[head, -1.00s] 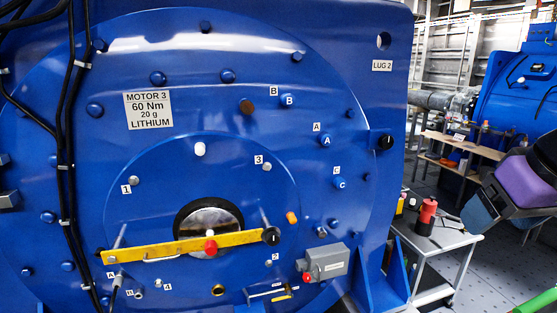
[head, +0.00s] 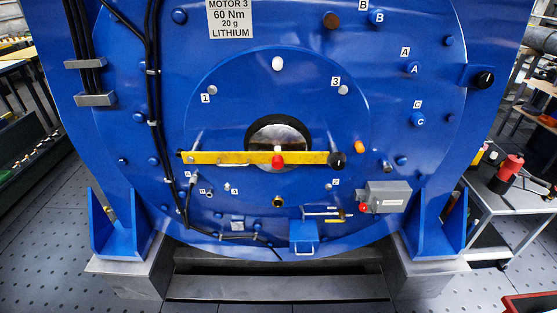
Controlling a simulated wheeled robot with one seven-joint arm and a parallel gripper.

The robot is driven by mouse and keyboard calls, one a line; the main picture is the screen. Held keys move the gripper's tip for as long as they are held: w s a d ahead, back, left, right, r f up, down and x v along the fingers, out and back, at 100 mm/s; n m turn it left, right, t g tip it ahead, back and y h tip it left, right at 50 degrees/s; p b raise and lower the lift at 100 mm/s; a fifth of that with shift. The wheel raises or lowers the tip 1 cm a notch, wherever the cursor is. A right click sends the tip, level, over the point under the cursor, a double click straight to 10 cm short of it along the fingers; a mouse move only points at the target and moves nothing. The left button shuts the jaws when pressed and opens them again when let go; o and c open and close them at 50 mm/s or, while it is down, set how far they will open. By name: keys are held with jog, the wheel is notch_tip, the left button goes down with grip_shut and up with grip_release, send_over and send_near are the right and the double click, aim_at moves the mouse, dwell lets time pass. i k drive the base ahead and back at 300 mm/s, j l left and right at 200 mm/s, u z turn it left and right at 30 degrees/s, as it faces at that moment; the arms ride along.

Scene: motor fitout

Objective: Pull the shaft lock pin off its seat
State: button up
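The big blue motor (head: 230,115), with its plate reading MOTOR 3 (head: 231,18), fills the middle of the head view. A yellow bar (head: 225,158) lies level across the round shaft opening (head: 280,130). A red knob (head: 277,160) sits on the bar in front of the opening. A black knob (head: 338,159) is at the bar's right end. I cannot tell for certain which knob is the shaft lock pin. Both appear seated at the bar. My gripper is not in view.
A grey box with a red button (head: 388,197) and a small blue bracket (head: 304,237) are low on the motor. Black cables (head: 153,100) run down its left side. A side table (head: 515,200) with a red-and-black item (head: 508,168) stands at right. Perforated floor is free at left.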

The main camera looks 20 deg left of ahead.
aim_at(277, 162)
jog(key=j+z, duration=0.2)
jog(key=j, duration=0.25)
jog(key=k+j+z, duration=0.1)
jog(key=j+z, duration=0.15)
jog(key=j, duration=0.2)
jog(key=k+j+z, duration=0.2)
jog(key=j, duration=0.3)
jog(key=j+z, duration=0.25)
jog(key=j, duration=0.2)
jog(key=k+j+z, duration=0.2)
jog(key=j, duration=0.2)
